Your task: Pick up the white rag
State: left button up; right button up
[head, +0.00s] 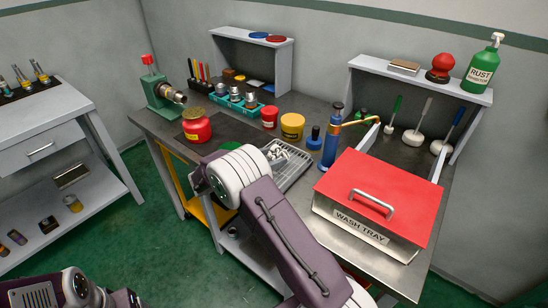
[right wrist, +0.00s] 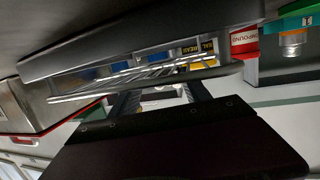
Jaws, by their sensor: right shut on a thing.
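My right gripper (right wrist: 160,102) is shut, with a small whitish thing, taken to be the white rag (right wrist: 160,95), between its dark fingers in the right wrist view. Little of the rag shows, and its shape cannot be made out. In the head view my right forearm reaches over the bench and mostly hides the gripper, near the grey wire tray (head: 294,172). Small pale shapes show at that tray, too small to tell apart. My left arm shows at the bottom left, but its gripper is out of view.
A red-lidded wash tray (head: 375,196) stands right of my right arm. A blue torch (head: 331,140), yellow tub (head: 292,126) and red can (head: 269,117) stand behind the wire tray. A green vise (head: 163,98) and red pot (head: 196,126) are at the left.

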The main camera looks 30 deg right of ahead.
aim_at(272, 157)
jog(key=shift+r, duration=0.5)
notch_tip(272, 157, up, 3)
jog(key=shift+r, duration=0.1)
jog(key=s+d+r+b, duration=0.1)
jog(key=s+d+r, duration=0.4)
jog(key=s, duration=0.5)
jog(key=shift+s+d+r, duration=0.15)
jog(key=shift+d+r, duration=0.25)
jog(key=shift+r, duration=0.35)
